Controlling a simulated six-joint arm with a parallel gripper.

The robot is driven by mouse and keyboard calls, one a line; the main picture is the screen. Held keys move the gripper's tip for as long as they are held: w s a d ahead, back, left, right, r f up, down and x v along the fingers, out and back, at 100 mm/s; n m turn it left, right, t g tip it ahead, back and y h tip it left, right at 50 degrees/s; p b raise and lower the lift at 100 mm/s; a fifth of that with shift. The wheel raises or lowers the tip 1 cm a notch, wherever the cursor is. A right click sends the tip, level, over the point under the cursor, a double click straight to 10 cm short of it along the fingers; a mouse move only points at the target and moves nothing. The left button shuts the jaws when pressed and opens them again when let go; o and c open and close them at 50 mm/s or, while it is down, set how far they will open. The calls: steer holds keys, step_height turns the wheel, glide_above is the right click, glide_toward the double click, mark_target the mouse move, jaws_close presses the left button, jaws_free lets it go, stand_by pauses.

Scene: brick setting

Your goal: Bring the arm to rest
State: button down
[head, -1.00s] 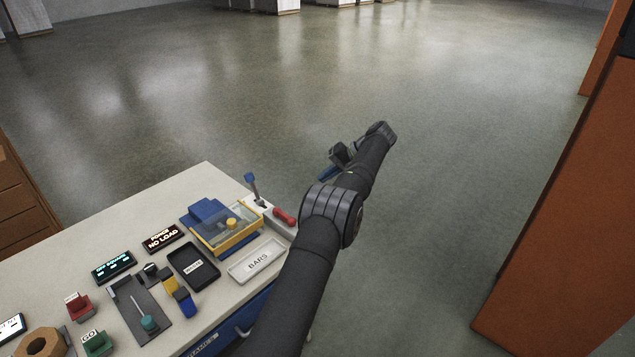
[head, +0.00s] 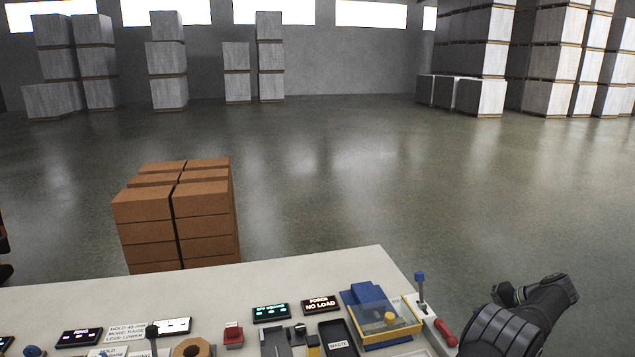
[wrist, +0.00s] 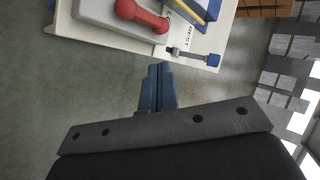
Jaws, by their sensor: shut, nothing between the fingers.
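My gripper (wrist: 158,75) shows in the wrist view with its blue fingers shut together and nothing between them. It is over the grey floor beside the bench edge. In the head view my dark arm is at the lower right, off the right end of the bench. The fingers themselves are hidden or too small to tell there.
The bench (head: 330,262) carries a blue and yellow press (head: 385,320), an upright lever (head: 420,285), a red handle (head: 445,333), a NO LOAD display (head: 321,303) and a black WASTE tray (head: 338,340). Stacked brown blocks (head: 205,205) stand behind it. The floor right of the bench is clear.

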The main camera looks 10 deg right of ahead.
steer(key=x, duration=0.6)
steer(key=c, duration=2.2)
jaws_free()
